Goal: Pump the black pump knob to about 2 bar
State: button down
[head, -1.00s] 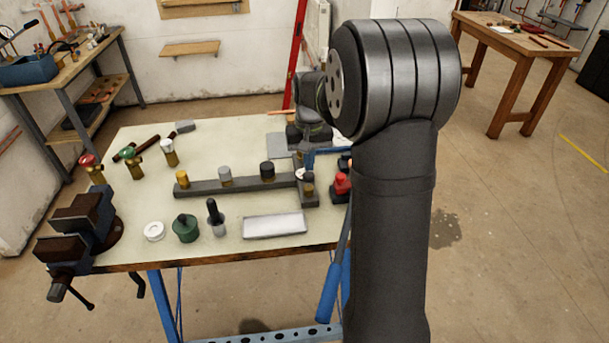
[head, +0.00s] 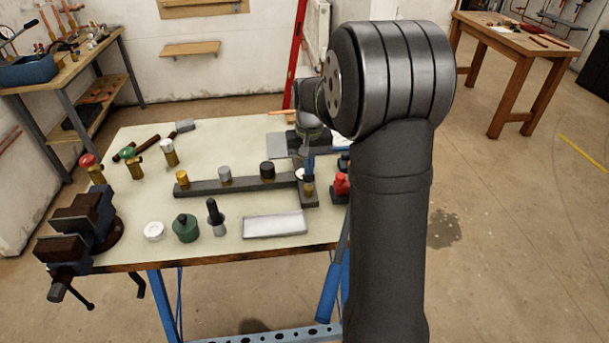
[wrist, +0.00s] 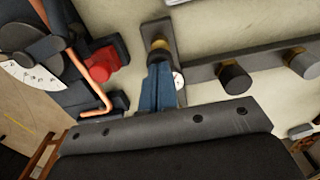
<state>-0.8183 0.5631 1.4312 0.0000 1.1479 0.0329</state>
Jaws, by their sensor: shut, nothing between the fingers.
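A small knob with a brass collar and dark top, which I take as the black pump knob (head: 308,188), stands on the crosspiece at the right end of the grey manifold bar (head: 240,184). It also shows in the wrist view (wrist: 159,46), partly hidden by my fingers. My gripper (head: 308,176) is shut and empty, its blue fingers pointing down at this knob. In the wrist view its fingertips (wrist: 159,66) overlap the knob's edge; I cannot tell whether they touch. A small white gauge (wrist: 178,79) sits beside the fingers, partly covered, its reading too small to tell.
A larger black knob (head: 267,168), a grey knob (head: 225,174) and a brass knob (head: 182,179) stand along the bar. A pale tray (head: 275,226) lies in front; a vise (head: 85,228) is at the left edge.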

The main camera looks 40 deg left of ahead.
jog(key=shift+f, duration=1)
jog(key=shift+r, duration=1.9)
jog(key=shift+f, duration=0.1)
jog(key=shift+f, duration=1.8)
jog(key=shift+r, duration=1.9)
jog(key=shift+f, duration=0.15)
